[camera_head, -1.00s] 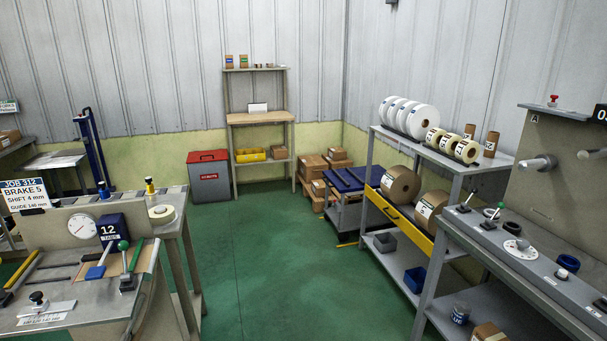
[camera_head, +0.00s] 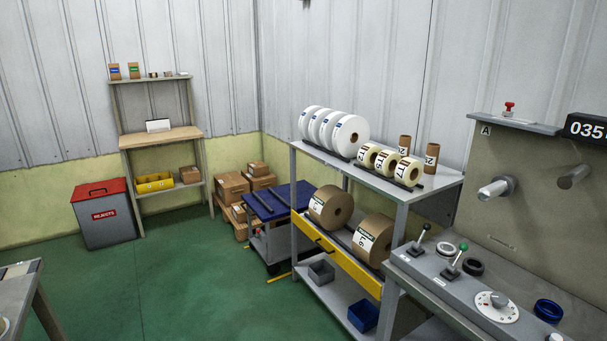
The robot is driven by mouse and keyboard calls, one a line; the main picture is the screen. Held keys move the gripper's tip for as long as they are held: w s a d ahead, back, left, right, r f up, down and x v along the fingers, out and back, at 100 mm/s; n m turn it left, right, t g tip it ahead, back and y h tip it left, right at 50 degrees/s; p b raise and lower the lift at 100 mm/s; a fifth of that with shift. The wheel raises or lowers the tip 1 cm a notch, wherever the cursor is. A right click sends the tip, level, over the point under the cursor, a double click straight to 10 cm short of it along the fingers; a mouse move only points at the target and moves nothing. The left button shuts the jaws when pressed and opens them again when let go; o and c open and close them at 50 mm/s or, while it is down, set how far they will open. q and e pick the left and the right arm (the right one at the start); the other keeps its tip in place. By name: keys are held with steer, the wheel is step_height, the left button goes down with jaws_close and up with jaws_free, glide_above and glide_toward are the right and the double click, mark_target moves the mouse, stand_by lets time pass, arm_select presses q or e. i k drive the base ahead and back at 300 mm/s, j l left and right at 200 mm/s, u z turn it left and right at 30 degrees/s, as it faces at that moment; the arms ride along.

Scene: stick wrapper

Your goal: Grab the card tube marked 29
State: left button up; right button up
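Two brown card tubes stand upright at the right end of the grey rack's top shelf (camera_head: 440,186). One card tube (camera_head: 404,146) is behind the cream label rolls, and the other card tube (camera_head: 431,157) is nearer the right end. Both carry dark marks on white labels. The marks are too small and turned to read surely, so I cannot tell which is 29. Neither of my grippers is in view.
White rolls (camera_head: 346,134) and cream rolls (camera_head: 386,161) share the top shelf. Large brown rolls (camera_head: 372,240) sit below over a yellow drawer (camera_head: 340,262). A machine bench with levers (camera_head: 455,262) stands at right. Green floor (camera_head: 200,270) is clear left of the rack.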

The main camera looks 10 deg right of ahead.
mark_target(434, 149)
steer(key=i+j+z, duration=0.1)
steer(key=i, duration=0.3)
steer(key=i+j, duration=0.1)
steer(key=i, duration=0.35)
steer(key=i+j+z, duration=0.15)
steer(key=i, duration=0.25)
steer(key=i+j+z, duration=0.1)
steer(key=z, duration=0.25)
steer(key=i+j+z, duration=0.2)
steer(key=z, duration=0.2)
steer(key=i+j+z, duration=0.2)
steer(key=z, duration=0.15)
steer(key=i+j+z, duration=0.1)
steer(key=j+z, duration=0.25)
steer(key=j, duration=0.15)
steer(key=j+z, duration=0.35)
steer(key=j, duration=0.2)
steer(key=j+z, duration=0.3)
steer(key=j, duration=0.25)
